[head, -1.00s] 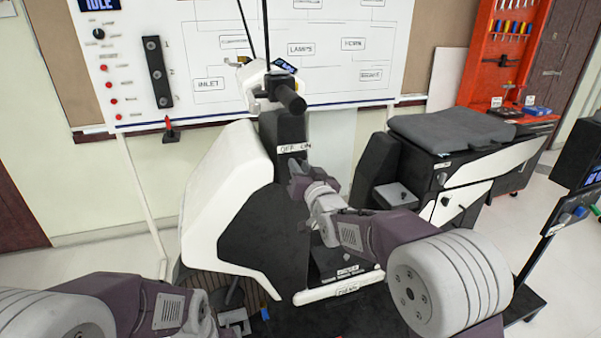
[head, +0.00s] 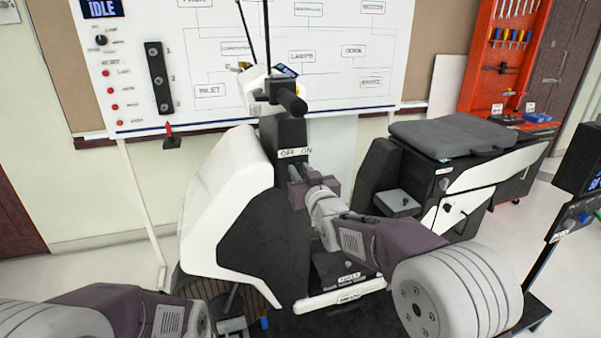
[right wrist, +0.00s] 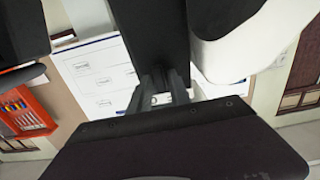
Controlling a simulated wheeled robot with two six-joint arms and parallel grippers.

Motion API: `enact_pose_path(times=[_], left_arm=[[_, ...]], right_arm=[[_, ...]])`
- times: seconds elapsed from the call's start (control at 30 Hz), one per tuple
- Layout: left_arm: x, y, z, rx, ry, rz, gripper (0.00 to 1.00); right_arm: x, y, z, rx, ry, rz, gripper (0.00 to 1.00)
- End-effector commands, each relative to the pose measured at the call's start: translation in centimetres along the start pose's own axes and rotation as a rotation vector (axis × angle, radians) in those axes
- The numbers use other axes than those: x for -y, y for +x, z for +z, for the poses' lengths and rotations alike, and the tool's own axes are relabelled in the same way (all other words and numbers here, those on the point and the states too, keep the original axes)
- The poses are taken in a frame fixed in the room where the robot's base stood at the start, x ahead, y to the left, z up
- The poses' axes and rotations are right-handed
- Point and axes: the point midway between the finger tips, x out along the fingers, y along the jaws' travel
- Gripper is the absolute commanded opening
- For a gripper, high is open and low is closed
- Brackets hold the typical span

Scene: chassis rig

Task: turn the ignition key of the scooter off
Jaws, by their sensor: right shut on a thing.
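The scooter (head: 229,185) stands in front of me, with a white front shield and a dark column. An "OFF ON" label (head: 296,153) is on the column below the handlebar grip (head: 290,99). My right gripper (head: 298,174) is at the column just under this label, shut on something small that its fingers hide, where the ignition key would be. In the right wrist view its two fingers (right wrist: 160,88) reach up against the dark column; I cannot make out the key or its angle.
The scooter's dark seat (head: 450,137) is to the right. A whiteboard (head: 330,60) with labelled boxes and an "IDLE" display (head: 102,8) stands behind. A red tool cabinet (head: 505,60) is at the back right, and a dark stand (head: 570,200) is at the right edge.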

Motion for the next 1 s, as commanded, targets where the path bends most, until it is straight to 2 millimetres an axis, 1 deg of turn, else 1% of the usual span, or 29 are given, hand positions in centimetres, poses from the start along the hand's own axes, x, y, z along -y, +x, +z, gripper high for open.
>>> enact_pose_path(times=[0.1,0.13,0.17,0.47,0.57,0.67,0.9,1.0], left_arm=[[0.0,0.0,0.0,0.0,0.0,0.0,0.0],[0.0,0.0,0.0,0.0,0.0,0.0,0.0],[0.0,0.0,0.0,0.0,0.0,0.0,0.0],[0.0,0.0,0.0,0.0,0.0,0.0,0.0],[0.0,0.1,0.0,0.0,0.0,0.0,0.0],[0.0,0.2,0.0,0.0,0.0,0.0,0.0],[0.0,0.4,0.0,0.0,0.0,0.0,0.0],[0.0,0.4,0.0,0.0,0.0,0.0,0.0]], right_arm=[[0.0,0.0,0.2,0.005,-0.001,-0.001,0.0],[0.0,0.0,0.2,0.005,-0.001,-0.001,0.26],[0.0,0.0,0.2,0.005,-0.001,-0.001,0.35],[0.0,0.0,0.1,0.002,0.0,0.0,0.35],[0.0,-0.6,0.0,0.001,0.0,0.0,0.35],[0.0,-2.0,0.1,0.002,0.0,0.0,0.35],[0.0,-7.0,0.1,0.002,0.0,0.0,0.35],[0.0,-8.4,0.1,0.002,0.0,0.0,0.35]])
